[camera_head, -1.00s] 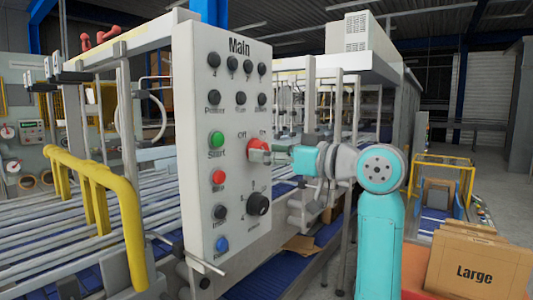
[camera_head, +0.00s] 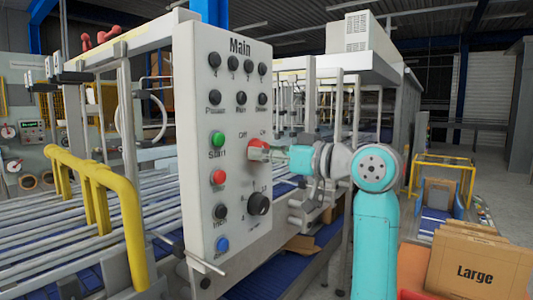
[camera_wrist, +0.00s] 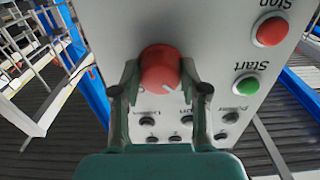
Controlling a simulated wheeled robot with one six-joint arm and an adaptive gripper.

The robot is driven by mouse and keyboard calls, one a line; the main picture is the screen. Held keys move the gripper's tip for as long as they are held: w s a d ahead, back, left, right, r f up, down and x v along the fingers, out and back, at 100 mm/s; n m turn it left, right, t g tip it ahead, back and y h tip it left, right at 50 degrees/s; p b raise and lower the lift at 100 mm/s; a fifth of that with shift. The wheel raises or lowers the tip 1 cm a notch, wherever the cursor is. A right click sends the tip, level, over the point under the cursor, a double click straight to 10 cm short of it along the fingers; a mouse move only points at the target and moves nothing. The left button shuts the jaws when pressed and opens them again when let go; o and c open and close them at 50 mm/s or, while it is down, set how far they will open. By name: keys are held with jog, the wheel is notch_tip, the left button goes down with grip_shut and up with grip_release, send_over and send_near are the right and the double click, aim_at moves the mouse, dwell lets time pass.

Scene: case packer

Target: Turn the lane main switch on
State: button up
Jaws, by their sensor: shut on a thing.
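The lane main switch is a red rotary knob (camera_head: 256,144) on the white panel (camera_head: 187,100) marked "Main". "Off" stands at its upper left and "On" at its upper right in the head view. My gripper (camera_head: 266,153) reaches it from the right. In the wrist view the red knob (camera_wrist: 160,64) sits between the two fingertips of my gripper (camera_wrist: 160,76), which is shut on its sides. A white mark shows on the knob's lower right edge there, in an upside-down picture. The knob's pointer is hidden in the head view.
The panel also carries a green start button (camera_head: 217,139), a red stop button (camera_head: 218,177), a black rotary selector (camera_head: 258,204) and a blue button (camera_head: 222,244). A yellow rail (camera_head: 95,185) stands left. A cardboard box marked "Large" (camera_head: 470,250) stands at lower right.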

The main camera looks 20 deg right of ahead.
jog(key=shift+a+m, duration=0.1)
jog(key=shift+m, duration=8.6)
jog(key=o, duration=1.2)
jog(key=shift+c, duration=0.2)
jog(key=shift+s+r, duration=0.1)
jog(key=shift+s, duration=0.05)
